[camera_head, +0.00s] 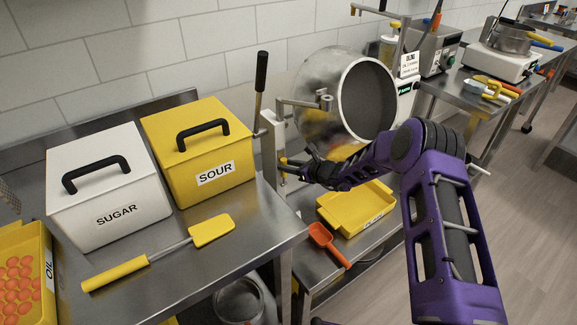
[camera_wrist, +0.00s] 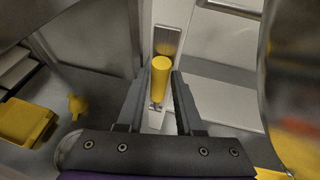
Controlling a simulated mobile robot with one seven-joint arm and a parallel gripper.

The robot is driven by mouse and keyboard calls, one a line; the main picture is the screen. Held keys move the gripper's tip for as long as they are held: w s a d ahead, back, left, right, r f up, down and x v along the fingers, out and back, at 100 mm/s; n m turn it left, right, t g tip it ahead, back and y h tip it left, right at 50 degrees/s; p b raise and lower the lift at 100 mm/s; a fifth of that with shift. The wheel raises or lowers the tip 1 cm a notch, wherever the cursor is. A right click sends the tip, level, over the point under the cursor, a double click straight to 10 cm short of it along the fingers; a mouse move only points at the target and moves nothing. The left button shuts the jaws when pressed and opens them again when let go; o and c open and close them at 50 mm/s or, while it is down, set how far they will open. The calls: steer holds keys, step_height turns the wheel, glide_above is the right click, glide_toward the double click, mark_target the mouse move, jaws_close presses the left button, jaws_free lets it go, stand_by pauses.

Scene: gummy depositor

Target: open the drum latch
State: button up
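The drum (camera_head: 350,95) is a metal drum with a wide open mouth, beside an upright post. The drum latch (camera_head: 283,161) shows in the head view as a small yellow-tipped handle low on that post. In the wrist view the latch's yellow cylindrical handle (camera_wrist: 160,80) points toward the camera, between the two fingers of my gripper (camera_wrist: 161,75). The fingers are apart, with narrow gaps visible beside the handle. In the head view my gripper (camera_head: 296,165) is right at the post, partly hidden by its own dark body.
A yellow SOUR bin (camera_head: 240,165), a white SUGAR bin (camera_head: 85,215) and a yellow spatula (camera_head: 150,259) are on the left table. A long black-gripped lever (camera_head: 261,75) rises near the post. A yellow tray (camera_head: 345,222) and orange scoop (camera_head: 325,240) lie below my arm.

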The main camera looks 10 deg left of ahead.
jaws_close()
stand_by(1.1)
